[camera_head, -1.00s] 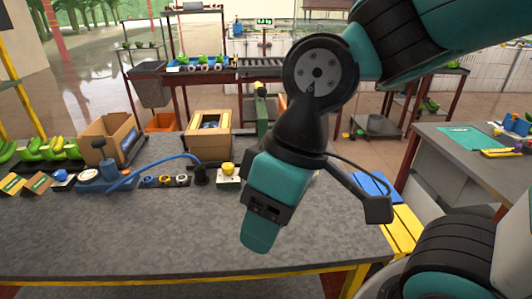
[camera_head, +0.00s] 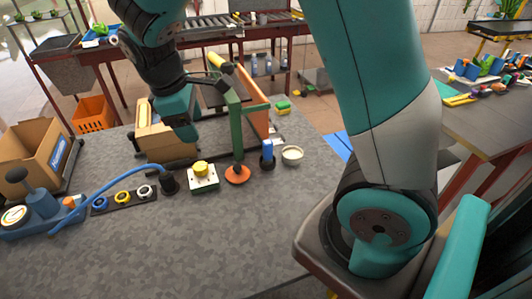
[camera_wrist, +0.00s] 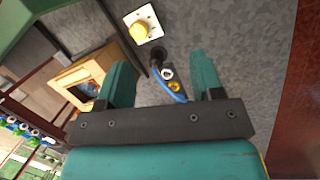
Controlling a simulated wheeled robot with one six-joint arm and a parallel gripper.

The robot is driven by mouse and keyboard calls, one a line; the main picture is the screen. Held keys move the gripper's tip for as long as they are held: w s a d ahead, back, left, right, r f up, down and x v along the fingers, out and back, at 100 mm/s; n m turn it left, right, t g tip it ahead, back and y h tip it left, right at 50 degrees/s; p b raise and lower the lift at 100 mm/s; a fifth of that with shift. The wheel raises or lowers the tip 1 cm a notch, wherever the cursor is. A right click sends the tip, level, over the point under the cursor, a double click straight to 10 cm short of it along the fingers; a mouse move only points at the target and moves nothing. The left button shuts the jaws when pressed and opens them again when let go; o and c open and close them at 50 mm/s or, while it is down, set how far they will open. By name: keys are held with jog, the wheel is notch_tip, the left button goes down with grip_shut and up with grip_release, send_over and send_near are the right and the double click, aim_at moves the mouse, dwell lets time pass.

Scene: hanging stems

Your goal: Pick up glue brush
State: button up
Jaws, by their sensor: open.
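A blue-handled upright item (camera_head: 267,150) with a dark lower part stands on the grey workbench, beside a small white bowl (camera_head: 292,154). It may be the glue brush, but it is too small to be sure. My gripper (camera_head: 187,132) hangs over the bench to its left, near the cardboard box. In the wrist view my gripper (camera_wrist: 162,76) has its two teal fingers wide apart with nothing between them. The blue-handled item does not show in the wrist view.
A yellow button box (camera_head: 202,177), a cardboard box (camera_head: 160,140) and a blue hose (camera_head: 105,180) are also near. The bench front (camera_head: 210,240) is clear.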

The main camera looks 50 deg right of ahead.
jog(key=w+d+f+n+g+h, duration=0.1)
jog(key=w+d+f+n+h, duration=0.15)
jog(key=w+d+f, duration=0.3)
jog(key=g+h, duration=0.3)
jog(key=h, duration=0.2)
send_near(268, 148)
jog(key=shift+n+g, duration=0.35)
jog(key=shift+g, duration=0.05)
jog(key=p+x, duration=0.2)
jog(key=x, duration=0.1)
jog(key=w+p+x, duration=0.1)
jog(key=p+x, duration=0.1)
jog(key=x, duration=0.1)
jog(key=w+p+x, duration=0.1)
jog(key=p+x, duration=0.1)
jog(key=x, duration=0.2)
jog(key=shift+d+f, duration=0.25)
jog(key=shift+f, duration=0.15)
jog(key=shift+s+d+f, duration=0.15)
jog(key=shift+d+f, duration=0.2)
jog(key=shift+f, duration=0.05)
jog(key=c, duration=1)
